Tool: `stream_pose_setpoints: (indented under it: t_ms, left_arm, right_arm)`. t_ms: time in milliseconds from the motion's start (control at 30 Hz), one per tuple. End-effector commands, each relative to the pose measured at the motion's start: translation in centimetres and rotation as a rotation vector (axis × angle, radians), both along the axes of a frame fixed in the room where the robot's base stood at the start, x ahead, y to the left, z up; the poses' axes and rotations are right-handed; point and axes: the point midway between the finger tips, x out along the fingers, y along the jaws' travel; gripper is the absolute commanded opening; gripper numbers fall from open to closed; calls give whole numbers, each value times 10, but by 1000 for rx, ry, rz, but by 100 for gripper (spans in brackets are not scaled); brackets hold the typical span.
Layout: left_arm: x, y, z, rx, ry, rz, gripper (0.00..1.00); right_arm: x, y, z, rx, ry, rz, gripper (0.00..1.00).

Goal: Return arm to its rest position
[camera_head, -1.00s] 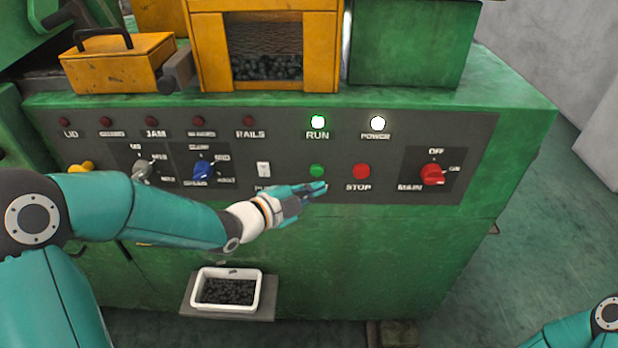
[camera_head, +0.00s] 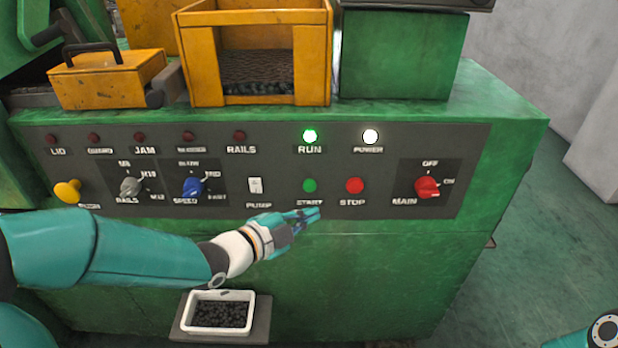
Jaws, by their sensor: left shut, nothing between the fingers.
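My left gripper (camera_head: 308,214) is shut and empty. It shows in front of the lower edge of the control panel (camera_head: 275,203), just below the green START button (camera_head: 310,185). Whether it touches the panel I cannot tell. My left arm (camera_head: 110,247) comes in from the left edge, below the panel's knobs. Of my right arm only a teal link (camera_head: 575,338) shows at the bottom right corner; its gripper is out of view.
The red STOP button (camera_head: 354,185) and red MAIN switch (camera_head: 427,187) are to the right. A white tray (camera_head: 191,311) of dark pieces sits below my left arm. Floor at right is clear.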

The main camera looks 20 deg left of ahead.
Motion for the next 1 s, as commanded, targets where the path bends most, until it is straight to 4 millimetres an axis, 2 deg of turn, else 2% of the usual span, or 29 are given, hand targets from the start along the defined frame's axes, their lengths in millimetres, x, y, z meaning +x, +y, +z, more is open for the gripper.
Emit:
stream_pose_setpoints:
  t_ms: [167, 267, 367, 467, 500, 567, 600, 667, 700, 800, 900, 1000]
  left_arm:
    - [0, 1, -1, -1, 8, 3, 0]
    - [1, -1, -19, -3, 56, -2, 0]
    - [-3, -8, -57, -15, 156, -12, 0]
    - [-18, -14, -118, -55, 338, 14, 0]
    - [-29, -17, -145, -87, 433, 40, 0]
    - [-51, -20, -185, -147, 597, 99, 0]
    - [-68, -21, -211, -194, 714, 150, 0]
    - [-98, -24, -246, -267, 892, 247, 0]
    - [-120, -25, -267, -319, 1010, 324, 0]
    - [-178, -28, -308, -445, 1292, 555, 0]
    - [-222, -27, -328, -576, 1499, 836, 0]
    - [-235, -23, -329, -683, 1572, 1031, 0]
  right_arm:
    - [0, 0, 3, 0, 0, 0, 35]
    - [0, 0, 8, 0, 0, 0, 35]
    - [0, 0, 16, 0, 0, 0, 35]
    - [0, 0, 25, 0, 0, 0, 35]
    - [0, 0, 28, 0, 0, 0, 35]
    - [0, 0, 33, 0, 0, 0, 35]
    - [0, 0, 36, 0, 0, 0, 35]
    - [0, 0, 40, 0, 0, 0, 35]
    - [0, 0, 42, 0, 0, 0, 35]
    - [0, 0, 46, 0, 0, 0, 35]
    - [0, 0, 45, 0, 0, 0, 35]
    - [0, 0, 44, 0, 0, 0, 35]
